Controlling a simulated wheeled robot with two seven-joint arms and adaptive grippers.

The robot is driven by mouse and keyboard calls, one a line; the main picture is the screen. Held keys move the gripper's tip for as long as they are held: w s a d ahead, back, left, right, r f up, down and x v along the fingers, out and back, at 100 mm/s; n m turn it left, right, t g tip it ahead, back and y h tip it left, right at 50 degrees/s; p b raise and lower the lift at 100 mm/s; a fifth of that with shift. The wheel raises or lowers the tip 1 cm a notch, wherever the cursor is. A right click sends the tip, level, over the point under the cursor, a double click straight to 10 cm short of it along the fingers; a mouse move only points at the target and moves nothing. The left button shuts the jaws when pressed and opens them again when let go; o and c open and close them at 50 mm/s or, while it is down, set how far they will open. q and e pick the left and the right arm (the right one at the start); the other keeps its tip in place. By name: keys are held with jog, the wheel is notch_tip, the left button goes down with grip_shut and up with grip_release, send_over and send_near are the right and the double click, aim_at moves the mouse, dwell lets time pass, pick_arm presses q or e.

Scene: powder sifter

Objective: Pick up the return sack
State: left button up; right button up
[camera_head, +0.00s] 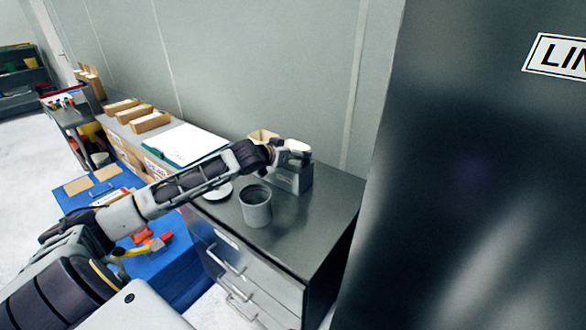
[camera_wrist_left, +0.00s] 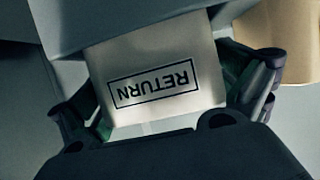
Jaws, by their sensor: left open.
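The return sack (camera_wrist_left: 165,75) is off-white with a black-framed RETURN label, which appears upside down in the left wrist view. It sticks out of a grey box (camera_wrist_left: 130,15); its other end is hidden there. In the head view the box (camera_head: 293,180) stands at the back of the dark cabinet top, with a small pale patch of the sack (camera_head: 297,145) above it. My left gripper (camera_head: 287,154) is at the sack. In the left wrist view its open fingers (camera_wrist_left: 170,100) stand on either side of the sack. Whether they touch it is unclear. My right gripper is not in view.
A grey cup (camera_head: 256,207) and a white dish (camera_head: 219,191) stand on the cabinet top (camera_head: 310,215) under my left arm. A tan container (camera_head: 262,136) is beside the box. A tall dark panel (camera_head: 465,170) closes off the right. A blue cart (camera_head: 185,275) stands at left.

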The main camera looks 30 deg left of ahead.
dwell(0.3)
pick_arm(q)
jog(key=c, duration=1.2)
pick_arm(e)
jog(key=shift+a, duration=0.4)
pick_arm(q)
jog(key=shift+r, duration=0.1)
jog(key=shift+r, duration=0.8)
notch_tip(320, 180, up, 16)
jog(key=p, duration=0.2)
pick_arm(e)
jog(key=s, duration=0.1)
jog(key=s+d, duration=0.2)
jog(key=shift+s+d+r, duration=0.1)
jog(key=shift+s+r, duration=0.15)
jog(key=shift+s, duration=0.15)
pick_arm(q)
jog(key=shift+r, duration=0.1)
